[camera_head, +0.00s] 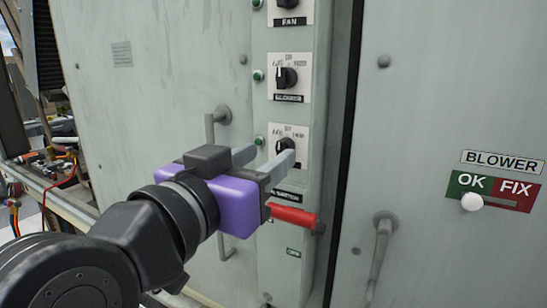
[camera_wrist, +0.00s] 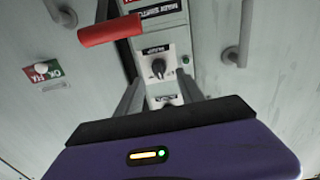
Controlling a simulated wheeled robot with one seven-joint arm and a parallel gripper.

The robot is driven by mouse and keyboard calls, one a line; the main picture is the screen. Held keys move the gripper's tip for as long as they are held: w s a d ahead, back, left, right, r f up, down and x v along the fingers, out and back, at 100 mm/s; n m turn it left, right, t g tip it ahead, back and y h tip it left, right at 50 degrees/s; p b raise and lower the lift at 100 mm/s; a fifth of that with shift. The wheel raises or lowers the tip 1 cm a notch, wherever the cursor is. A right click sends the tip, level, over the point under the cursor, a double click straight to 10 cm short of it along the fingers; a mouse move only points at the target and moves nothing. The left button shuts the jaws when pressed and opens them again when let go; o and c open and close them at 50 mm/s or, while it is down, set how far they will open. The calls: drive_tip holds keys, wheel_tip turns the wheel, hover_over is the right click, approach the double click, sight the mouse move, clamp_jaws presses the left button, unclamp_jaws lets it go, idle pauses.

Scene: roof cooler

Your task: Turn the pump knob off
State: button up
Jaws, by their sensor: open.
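The lowest of the three black knobs (camera_head: 286,144) sits on a white plate in the switch column, partly hidden behind a fingertip. I see no clear contact with the knob.
The blower knob (camera_head: 287,77) and fan knob (camera_head: 288,3) are above. A red handle (camera_head: 293,216) juts out just below the gripper. Door handles (camera_head: 212,128) (camera_head: 380,245) stand on either side. A blower OK/FIX slider (camera_head: 471,202) is at right.

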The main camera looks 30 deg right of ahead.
drive_tip(key=v, duration=0.4)
drive_tip(key=shift+b, duration=0.35)
